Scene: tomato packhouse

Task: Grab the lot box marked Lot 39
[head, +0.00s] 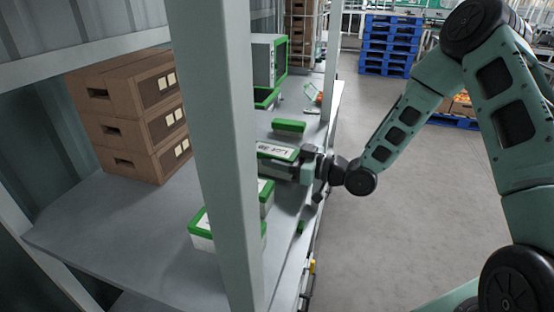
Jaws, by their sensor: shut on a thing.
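A white lot box with a green rim (273,150) is on the grey shelf, just right of the shelf post. Its label begins with "LOT"; the number is too small to read surely. My gripper (301,166) reaches in from the aisle side and is shut on the near right end of this box. The fingers are small in view and partly hidden by the wrist. I cannot tell whether the box rests on the shelf or is lifted. The post hides its left end.
The upright post (216,150) stands close left of the held box. Other green-rimmed boxes lie nearer (202,229) and farther (289,127). Brown stacked crates (128,115) stand at the left. The aisle floor (375,230) is clear; blue pallets (390,45) stand far back.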

